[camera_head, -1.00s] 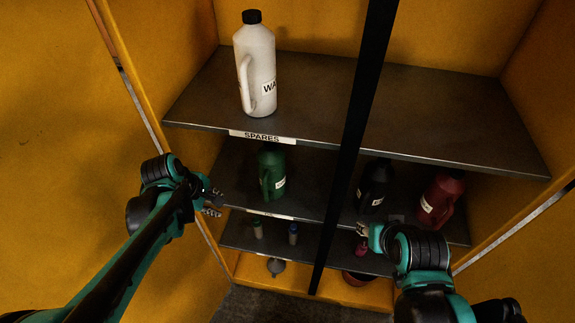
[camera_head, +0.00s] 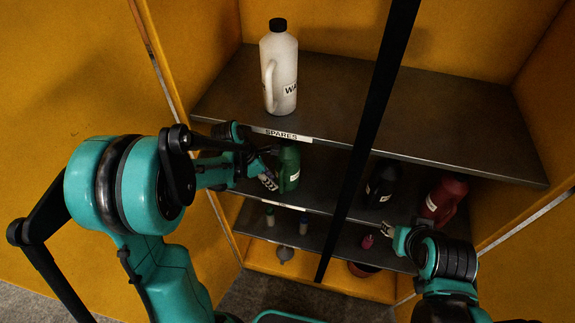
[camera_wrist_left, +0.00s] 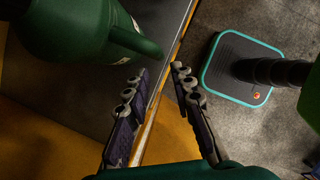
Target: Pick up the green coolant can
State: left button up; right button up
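The green coolant can (camera_head: 290,168) stands on the middle shelf, left of the black post, its label partly visible. My left gripper (camera_head: 270,168) is beside the can's left side in the head view and hides part of it. In the left wrist view, my left gripper (camera_wrist_left: 157,75) has its fingers spread with nothing held between them. The green can (camera_wrist_left: 75,30) fills the upper left there, ahead of the left finger; I cannot tell whether they touch. My right gripper (camera_head: 388,229) is near the lower shelves at right; its fingers are too small to read.
A white jug (camera_head: 280,75) stands on the top shelf (camera_head: 440,120). Black (camera_head: 381,180) and red (camera_head: 443,200) containers stand right of the black post (camera_head: 370,130). Small bottles (camera_head: 303,225) sit lower. The orange cabinet wall (camera_head: 190,50) is close on the left.

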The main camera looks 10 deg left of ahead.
aim_at(281, 185)
pick_arm(q)
jog(key=x, duration=0.3)
jog(key=d+x, duration=0.1)
jog(key=x, duration=0.1)
jog(key=shift+w+d+b, duration=0.15)
jog(key=shift+w+b, duration=0.15)
jog(key=shift+w, duration=0.15)
grip_shut()
